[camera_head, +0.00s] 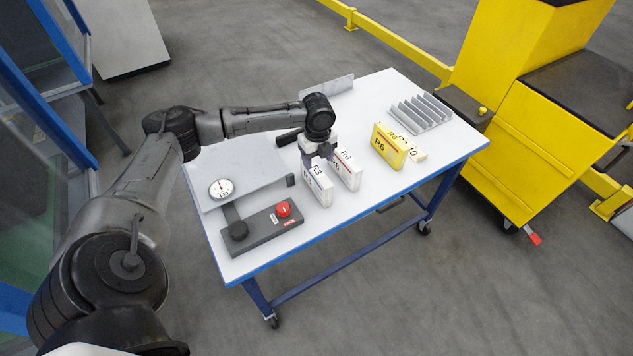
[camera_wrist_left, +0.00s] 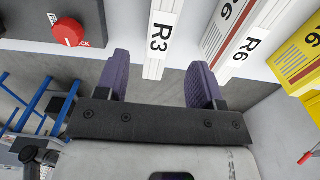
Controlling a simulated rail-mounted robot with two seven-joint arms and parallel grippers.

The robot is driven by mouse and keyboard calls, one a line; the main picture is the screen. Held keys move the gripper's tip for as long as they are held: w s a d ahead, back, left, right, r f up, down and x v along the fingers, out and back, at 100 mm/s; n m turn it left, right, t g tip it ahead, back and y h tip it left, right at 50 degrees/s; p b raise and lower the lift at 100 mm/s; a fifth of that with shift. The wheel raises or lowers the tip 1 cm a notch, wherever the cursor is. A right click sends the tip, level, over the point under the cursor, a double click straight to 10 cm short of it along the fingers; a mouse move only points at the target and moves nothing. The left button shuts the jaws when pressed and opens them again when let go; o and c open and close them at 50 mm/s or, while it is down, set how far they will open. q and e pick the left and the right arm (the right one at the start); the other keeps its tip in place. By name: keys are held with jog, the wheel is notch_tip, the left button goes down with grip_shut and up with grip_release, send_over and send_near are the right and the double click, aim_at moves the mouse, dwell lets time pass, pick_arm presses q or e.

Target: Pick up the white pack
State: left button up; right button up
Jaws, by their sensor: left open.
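A white pack marked R3 (camera_head: 320,191) stands upright on the white table (camera_head: 345,217). A second white pack, marked R6 with a red stripe (camera_head: 348,174), stands just right of it. My left gripper (camera_head: 320,160) is open and empty, just above and behind the R3 pack. In the left wrist view my two purple fingers (camera_wrist_left: 160,80) are spread wide; the R3 pack (camera_wrist_left: 158,40) lines up with the gap between them, ahead of the fingertips. The white R6 pack (camera_wrist_left: 238,42) lies to the right there. My right gripper is not in view.
A grey slotted rack (camera_head: 421,114) is at the back right. A dial scale (camera_head: 221,188) and a control box with a red button (camera_head: 265,230) are on the left. The table front is clear.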

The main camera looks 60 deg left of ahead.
aim_at(318, 171)
pick_arm(q)
jog(key=shift+f, duration=1.95)
jog(key=shift+a+f+b, duration=0.2)
jog(key=shift+f+b, duration=0.8)
jog(key=shift+f, duration=1.6)
jog(key=c, duration=0.6)
grip_shut()
